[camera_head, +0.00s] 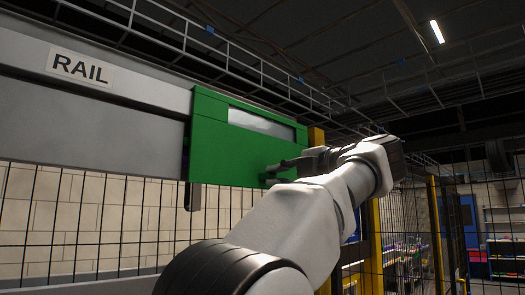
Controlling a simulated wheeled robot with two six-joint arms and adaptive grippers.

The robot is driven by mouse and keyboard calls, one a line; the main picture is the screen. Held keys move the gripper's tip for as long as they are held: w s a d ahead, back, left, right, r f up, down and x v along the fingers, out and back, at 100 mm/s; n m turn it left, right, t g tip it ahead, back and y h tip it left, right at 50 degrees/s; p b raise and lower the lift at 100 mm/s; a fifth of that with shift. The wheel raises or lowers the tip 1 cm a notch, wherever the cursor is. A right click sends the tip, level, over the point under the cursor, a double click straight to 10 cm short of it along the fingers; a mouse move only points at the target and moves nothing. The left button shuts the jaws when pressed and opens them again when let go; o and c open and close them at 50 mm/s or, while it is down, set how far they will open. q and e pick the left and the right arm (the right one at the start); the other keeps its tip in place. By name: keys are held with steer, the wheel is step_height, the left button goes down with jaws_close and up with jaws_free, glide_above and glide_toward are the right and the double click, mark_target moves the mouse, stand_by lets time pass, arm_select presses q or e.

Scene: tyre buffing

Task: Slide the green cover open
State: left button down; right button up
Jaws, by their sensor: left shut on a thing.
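The green cover (232,160) sits on the right end of a grey rail (105,108) that carries a white RAIL label (80,67). The cover has a pale window strip (262,123) in its upper part. My left gripper (277,176) is at the cover's lower right part, with its dark fingers shut on the cover; the exact grip point is too small and dark to make out. My left arm reaches up to it from the bottom of the view. My right gripper is not in view.
A wire mesh fence (95,215) stands below and behind the rail, with a pale block wall beyond. Yellow posts (375,240) stand to the right of the cover. Shelves (503,230) with coloured bins are far right. The space right of the gripper is open at rail height.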

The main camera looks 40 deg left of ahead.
mark_target(190, 168)
arm_select(q)
steer(key=s+b, duration=0.2)
steer(key=s, duration=0.1)
steer(key=shift+s+a+f, duration=0.1)
steer(key=shift+a+f, duration=0.05)
steer(key=shift+s+b, duration=0.75)
steer(key=shift+s, duration=0.1)
steer(key=shift+s+a+b, duration=0.15)
steer(key=shift+s+b, duration=0.75)
steer(key=shift+s, duration=0.65)
steer(key=shift+s+a+b, duration=0.15)
steer(key=shift+s+b, duration=0.7)
steer(key=shift+s, duration=0.65)
steer(key=s+b, duration=0.2)
steer(key=b, duration=0.1)
steer(key=shift+s+a+f, duration=0.1)
steer(key=shift+s+f, duration=0.05)
steer(key=shift+s, duration=0.25)
steer(key=s+b, duration=0.2)
steer(key=shift+s+a+b, duration=0.1)
steer(key=shift+s+b, duration=0.25)
steer(key=shift+b, duration=0.05)
steer(key=shift+s+r, duration=0.2)
steer(key=shift+s, duration=0.15)
steer(key=shift+a, duration=0.1)
